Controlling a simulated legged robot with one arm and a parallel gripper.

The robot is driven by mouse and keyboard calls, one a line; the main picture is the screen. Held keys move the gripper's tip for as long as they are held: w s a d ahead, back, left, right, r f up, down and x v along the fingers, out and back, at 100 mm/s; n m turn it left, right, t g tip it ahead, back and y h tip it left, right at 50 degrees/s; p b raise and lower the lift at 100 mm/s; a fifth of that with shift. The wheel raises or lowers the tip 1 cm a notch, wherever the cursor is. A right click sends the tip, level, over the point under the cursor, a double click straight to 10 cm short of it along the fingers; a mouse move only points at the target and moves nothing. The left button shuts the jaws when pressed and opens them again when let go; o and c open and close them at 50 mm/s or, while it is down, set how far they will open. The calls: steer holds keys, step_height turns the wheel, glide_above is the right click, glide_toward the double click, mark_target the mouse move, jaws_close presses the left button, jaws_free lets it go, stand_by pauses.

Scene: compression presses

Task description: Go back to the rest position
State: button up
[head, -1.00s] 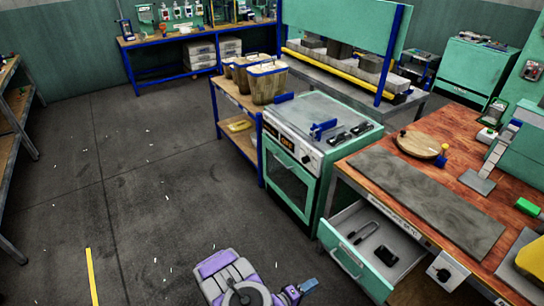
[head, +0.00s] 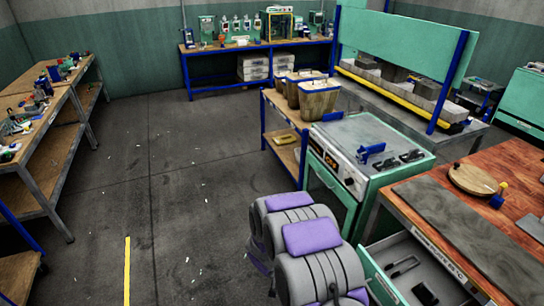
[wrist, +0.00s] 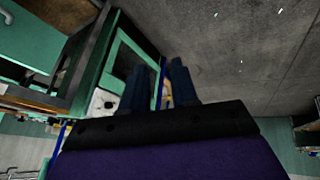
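My gripper (wrist: 157,86) shows in the wrist view as two dark blue fingers standing apart, with nothing between them. Past the fingers are the green-framed oven (wrist: 118,70) on the left and bare grey floor on the right. In the head view, my folded grey and purple arm fills the lower middle, in front of the oven (head: 333,187) and beside the open drawer (head: 376,281). The gripper itself is hidden there behind the arm links.
The open drawer juts out under the wooden bench (head: 490,170); it holds dark items. A blue-framed cart (head: 280,130) with several buckets stands beyond the oven. A shelf (head: 50,155) with small parts stands at left. Floor (head: 165,180) between is clear.

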steer(key=s+a+r+g+y, duration=0.1)
steer(key=s+a+r+y, duration=0.1)
steer(key=r, duration=0.5)
steer(key=s+a+r+y, duration=0.1)
steer(key=a+r+y, duration=0.15)
steer(key=r, duration=0.45)
steer(key=s+r+n+g+y, duration=0.1)
steer(key=s+r+g, duration=0.1)
steer(key=s+r, duration=0.65)
steer(key=s+d+r+g+h, duration=0.1)
steer(key=s+d+r, duration=0.2)
steer(key=s, duration=0.6)
steer(key=s+d+r+m+g+h, duration=0.1)
steer(key=s+d+r+g, duration=0.1)
steer(key=s+d+r, duration=0.2)
steer(key=s+d+r+g+h, duration=0.1)
steer(key=s+d+r, duration=0.3)
steer(key=s+d, duration=0.5)
steer(key=s, duration=0.6)
steer(key=shift+m, duration=0.4)
